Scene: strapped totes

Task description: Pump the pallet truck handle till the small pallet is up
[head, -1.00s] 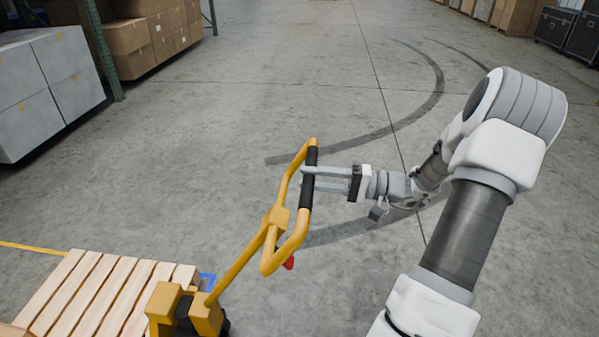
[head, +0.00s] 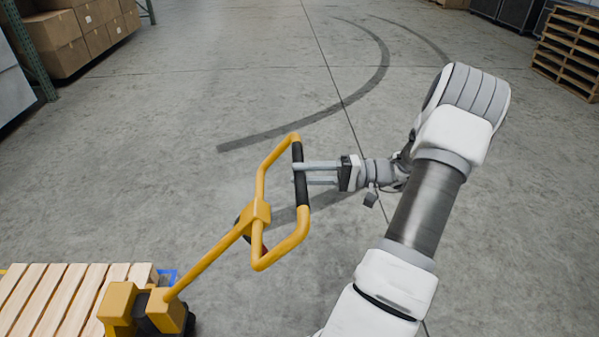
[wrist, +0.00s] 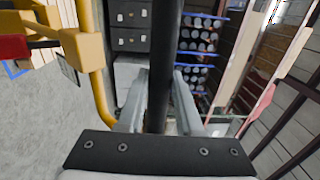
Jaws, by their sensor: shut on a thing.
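The pallet truck handle (head: 257,212) is a yellow loop with a black grip bar (head: 303,190), on a yellow shaft leaning up and right from the truck's yellow body (head: 160,311). My gripper (head: 300,173) is shut on the black grip bar from the right. In the wrist view the bar (wrist: 160,70) runs between the two grey fingers, with the yellow loop on the left. The small wooden pallet (head: 62,300) lies behind the truck body at bottom left, partly out of frame. Its height off the floor cannot be told.
Shelving with cardboard boxes (head: 75,40) stands at the upper left. A stack of wooden pallets (head: 570,50) and dark cases (head: 508,12) stand at the upper right. The concrete floor around the handle is clear.

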